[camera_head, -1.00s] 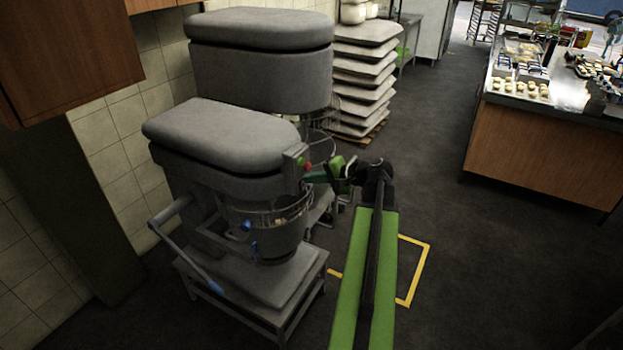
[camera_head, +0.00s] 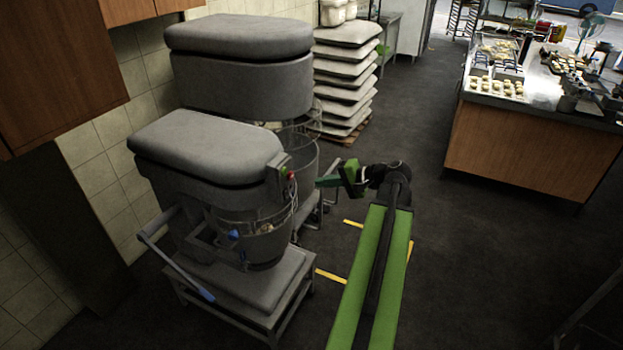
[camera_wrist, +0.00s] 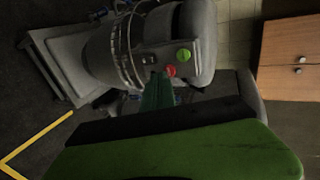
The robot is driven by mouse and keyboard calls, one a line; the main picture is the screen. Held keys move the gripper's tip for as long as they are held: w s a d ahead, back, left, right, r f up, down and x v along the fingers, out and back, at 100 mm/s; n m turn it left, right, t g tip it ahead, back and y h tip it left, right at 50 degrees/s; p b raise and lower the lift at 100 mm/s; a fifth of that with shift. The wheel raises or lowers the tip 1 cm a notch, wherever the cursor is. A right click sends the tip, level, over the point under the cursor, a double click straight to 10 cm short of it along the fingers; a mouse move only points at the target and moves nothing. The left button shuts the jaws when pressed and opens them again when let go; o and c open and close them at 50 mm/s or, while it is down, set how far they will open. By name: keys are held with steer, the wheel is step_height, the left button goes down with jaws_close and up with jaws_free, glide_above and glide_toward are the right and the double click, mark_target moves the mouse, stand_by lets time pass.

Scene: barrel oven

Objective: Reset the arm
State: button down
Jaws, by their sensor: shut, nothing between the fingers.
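My gripper (camera_head: 328,181) is at the end of my green arm, in the middle of the head view. Its teal fingers are shut and empty, pointing left toward the front mixer (camera_head: 205,150). There is a gap between the fingertips and the mixer's control panel with its red button (camera_head: 291,175). In the wrist view the teal fingers (camera_wrist: 158,92) show ahead of the mixer's green button (camera_wrist: 183,55) and red button (camera_wrist: 170,71). The wrist picture is turned on its side.
A second, larger mixer (camera_head: 240,65) stands behind the front one. Stacked sacks (camera_head: 345,75) sit on a pallet further back. A wood-fronted counter (camera_head: 530,150) with pastries is at the right. Yellow floor tape (camera_head: 331,276) lies below my arm. The dark floor between mixers and counter is open.

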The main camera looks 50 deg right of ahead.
steer(key=shift+v, duration=0.9)
steer(key=shift+r, duration=0.15)
steer(key=shift+w, duration=0.1)
steer(key=w+a+f+n+g+y, duration=0.1)
steer(key=w+a+n+g+y, duration=0.1)
steer(key=w+a, duration=0.65)
steer(key=w+a+f+n+g+y, duration=0.1)
steer(key=w+a+n+g+y, duration=0.2)
steer(key=a, duration=1)
steer(key=w+a+f+n+g, duration=0.1)
steer(key=w+a+n, duration=0.1)
steer(key=w+a, duration=0.7)
steer(key=s+a+f+n+g+h, duration=0.1)
steer(key=s+a+f+n+g, duration=0.2)
steer(key=a, duration=0.8)
steer(key=s+a+f+n+g+h, duration=0.2)
steer(key=a+f+n, duration=0.15)
steer(key=a, duration=0.75)
steer(key=s+d+f+n+g+h, duration=0.1)
steer(key=s+d+f+h, duration=0.2)
steer(key=d+f+h, duration=0.1)
steer(key=shift+s+d+g+h, duration=0.2)
steer(key=shift+s+g+h, duration=0.15)
steer(key=shift+h, duration=0.35)
